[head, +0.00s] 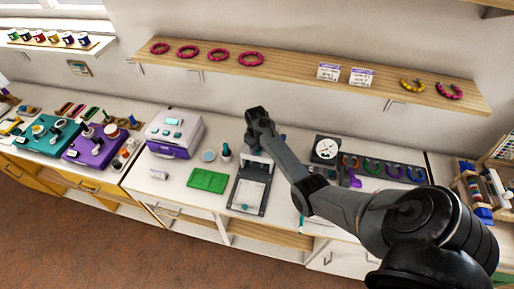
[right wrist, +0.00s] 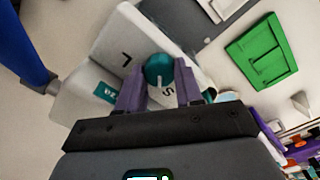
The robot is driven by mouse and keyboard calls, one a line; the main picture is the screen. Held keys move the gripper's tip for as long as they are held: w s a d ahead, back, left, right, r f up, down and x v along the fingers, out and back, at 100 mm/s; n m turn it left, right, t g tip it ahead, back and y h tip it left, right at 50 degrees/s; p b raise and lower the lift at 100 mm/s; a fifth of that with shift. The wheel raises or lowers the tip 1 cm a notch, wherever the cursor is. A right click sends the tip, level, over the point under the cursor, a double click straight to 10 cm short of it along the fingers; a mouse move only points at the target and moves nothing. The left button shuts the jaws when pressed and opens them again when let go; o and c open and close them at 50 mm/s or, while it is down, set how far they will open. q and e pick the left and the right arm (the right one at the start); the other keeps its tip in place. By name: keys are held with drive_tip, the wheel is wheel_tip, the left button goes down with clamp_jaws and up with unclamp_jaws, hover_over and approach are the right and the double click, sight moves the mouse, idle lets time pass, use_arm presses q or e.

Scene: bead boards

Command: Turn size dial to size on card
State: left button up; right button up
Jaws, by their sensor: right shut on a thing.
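In the right wrist view, the teal size dial (right wrist: 157,68) stands on a white panel (right wrist: 85,50) marked with the letters L and S and a teal size label (right wrist: 104,92). My right gripper (right wrist: 160,78) has its two purple fingers closed on the dial from either side. A white mark on the dial shows on the side near the S; its exact setting is hard to read. In the head view my right arm hides most of the gripper and dial. Two small cards (head: 328,72) (head: 362,77) stand on the wall shelf, too small to read. My left gripper is not in view.
A green board (head: 207,180) lies left of a grey-framed tray (head: 249,196). A white and purple box (head: 175,133) stands further left. A round gauge (head: 326,149) and a rack of coloured rings (head: 385,169) are to the right. The counter's front edge left of the tray is mostly clear.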

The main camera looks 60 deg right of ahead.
drive_tip(key=shift+r+m+p, duration=0.15)
drive_tip(key=shift+m+p, duration=0.55)
drive_tip(key=shift+m, duration=0.1)
drive_tip(key=shift+m+p, duration=0.8)
drive_tip(key=shift+m, duration=0.4)
drive_tip(key=m+p, duration=0.1)
drive_tip(key=m, duration=0.1)
drive_tip(key=shift+m, duration=0.4)
drive_tip(key=shift+f+m, duration=0.2)
drive_tip(key=shift+m, duration=0.6)
drive_tip(key=o, duration=1)
drive_tip(key=shift+o, duration=0.2)
